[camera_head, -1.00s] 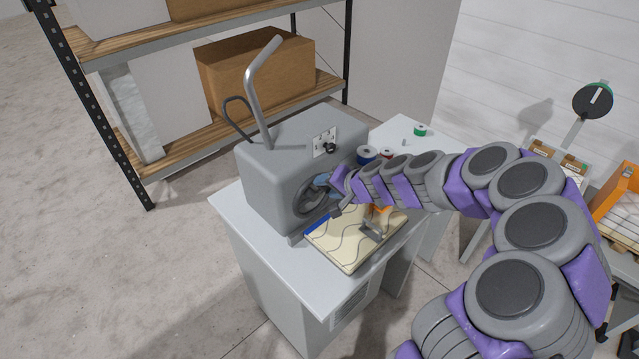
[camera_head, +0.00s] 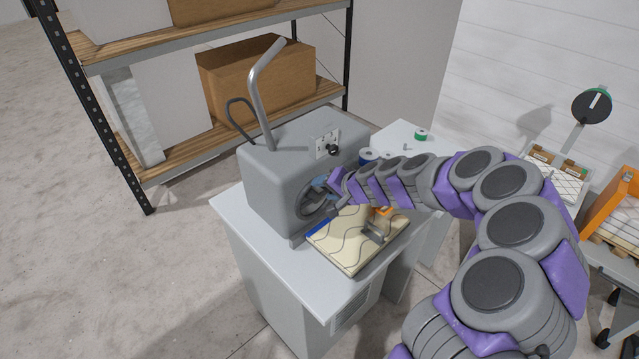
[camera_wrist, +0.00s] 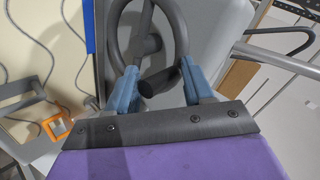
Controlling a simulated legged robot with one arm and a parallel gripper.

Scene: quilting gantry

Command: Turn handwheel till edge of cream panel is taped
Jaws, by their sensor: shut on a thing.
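The grey handwheel (camera_head: 308,204) is on the front face of the grey machine housing (camera_head: 283,165). My gripper (camera_head: 322,188) is at the wheel. In the wrist view its two blue fingers (camera_wrist: 160,88) are shut on the wheel's dark crank handle (camera_wrist: 160,80), with the grey rim (camera_wrist: 181,25) just beyond. The cream panel (camera_head: 345,251), with dark wavy lines, lies flat on the machine table below the wheel. A blue strip (camera_head: 318,228) shows along the panel's edge nearest the machine; the wrist view shows it too (camera_wrist: 90,28). My arm hides part of the panel's far side.
A grey clamp-like part (camera_head: 373,233) and an orange piece (camera_head: 383,210) are on the panel. A bent grey pipe (camera_head: 264,90) rises from the housing. Spools, one green (camera_head: 421,134), stand behind my arm. Shelving (camera_head: 180,150) stands at the back left; the floor at left is clear.

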